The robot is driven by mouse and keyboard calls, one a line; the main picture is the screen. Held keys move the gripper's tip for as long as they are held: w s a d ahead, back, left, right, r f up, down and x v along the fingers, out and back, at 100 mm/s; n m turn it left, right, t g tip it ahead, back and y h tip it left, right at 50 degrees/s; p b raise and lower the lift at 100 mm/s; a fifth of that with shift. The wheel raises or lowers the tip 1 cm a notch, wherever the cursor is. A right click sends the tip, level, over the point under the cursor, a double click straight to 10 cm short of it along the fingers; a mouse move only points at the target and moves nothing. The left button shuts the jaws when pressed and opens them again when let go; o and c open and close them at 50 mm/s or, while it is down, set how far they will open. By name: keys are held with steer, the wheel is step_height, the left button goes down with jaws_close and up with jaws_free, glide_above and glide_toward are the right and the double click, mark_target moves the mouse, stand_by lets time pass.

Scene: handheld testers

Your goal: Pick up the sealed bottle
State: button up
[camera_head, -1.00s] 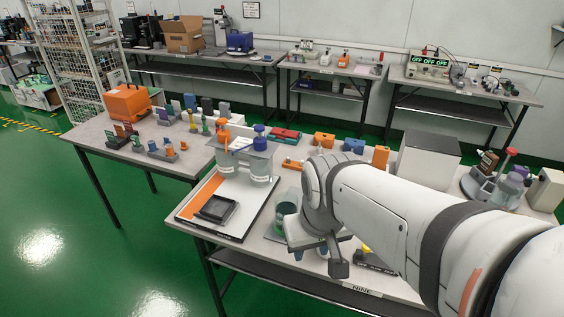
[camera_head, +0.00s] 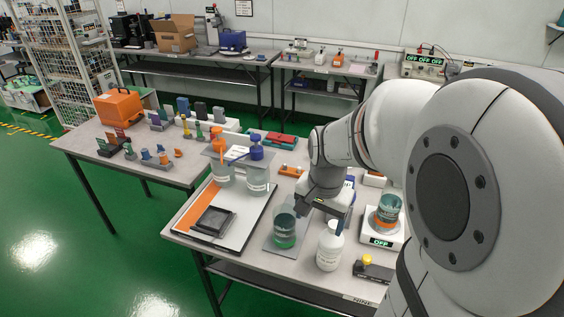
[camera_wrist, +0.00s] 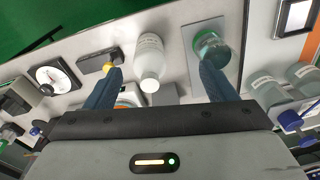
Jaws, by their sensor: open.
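A white bottle (camera_head: 330,247) with a printed label stands upright near the front of the near table. It also shows in the wrist view (camera_wrist: 151,60), between my two blue fingers in the picture. My gripper (camera_head: 322,215) is open and empty, above and just behind the bottle in the head view. It shows in the wrist view (camera_wrist: 161,74) with the fingers wide apart. I see no contact with the bottle.
A beaker with green liquid (camera_head: 285,232) stands close left of the bottle on a grey plate. A scale (camera_head: 381,241) bearing another beaker (camera_head: 388,208) is at the right. A small black device with a yellow knob (camera_head: 368,262) is at front right.

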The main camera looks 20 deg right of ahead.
mark_target(333, 232)
steer(key=shift+o, duration=0.8)
steer(key=w+d+f+m, duration=0.1)
steer(key=d+m, duration=0.1)
steer(key=w+d+f+m+p, duration=0.1)
steer(key=w+d+m, duration=0.1)
steer(key=w+d+f+m+g, duration=0.1)
steer(key=d+m, duration=0.1)
steer(key=shift+w+f+p, duration=0.15)
steer(key=shift+f+p, duration=0.15)
steer(key=shift+d+f+m, duration=0.1)
steer(key=shift+f+m, duration=0.2)
steer(key=shift+m, duration=0.1)
steer(key=f, duration=0.7)
steer(key=shift+s+f+p, duration=0.25)
steer(key=shift+f+p, duration=0.1)
steer(key=shift+c, duration=0.2)
steer(key=shift+r, duration=0.1)
steer(key=c, duration=1.8)
steer(key=shift+o, duration=0.2)
